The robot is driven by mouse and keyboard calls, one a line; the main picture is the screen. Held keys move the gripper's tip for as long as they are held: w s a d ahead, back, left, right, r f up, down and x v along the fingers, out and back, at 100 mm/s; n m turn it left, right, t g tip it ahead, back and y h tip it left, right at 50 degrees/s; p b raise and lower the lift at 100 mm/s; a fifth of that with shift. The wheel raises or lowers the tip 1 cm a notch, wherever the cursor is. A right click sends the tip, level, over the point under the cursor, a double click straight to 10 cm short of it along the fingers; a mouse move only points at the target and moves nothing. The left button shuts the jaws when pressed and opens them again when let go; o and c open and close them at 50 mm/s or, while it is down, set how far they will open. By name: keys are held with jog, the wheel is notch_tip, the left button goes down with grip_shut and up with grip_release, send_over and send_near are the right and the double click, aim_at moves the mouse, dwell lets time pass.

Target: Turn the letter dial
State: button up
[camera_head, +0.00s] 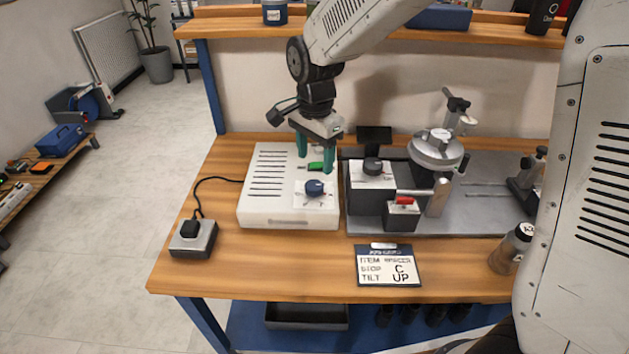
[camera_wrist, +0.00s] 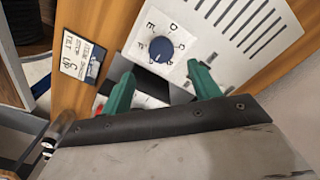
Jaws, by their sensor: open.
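The letter dial is a round blue knob (camera_head: 314,188) on a pale plate at the front of a white slotted box (camera_head: 262,213). The wrist view shows the blue knob (camera_wrist: 162,49) with black letters around it, among them D, E and F. Its pointer setting is too small to tell. A card (camera_head: 388,266) reads STOP C, TILT UP.
A small grey box (camera_head: 193,240) with a cable sits left. A brown bottle (camera_head: 510,250) stands right.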

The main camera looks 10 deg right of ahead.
aim_at(314, 184)
jog(key=shift+a+f, duration=0.15)
jog(key=shift+f, duration=0.35)
notch_tip(314, 184, down, 7)
jog(key=shift+c, duration=0.3)
jog(key=c, duration=0.9)
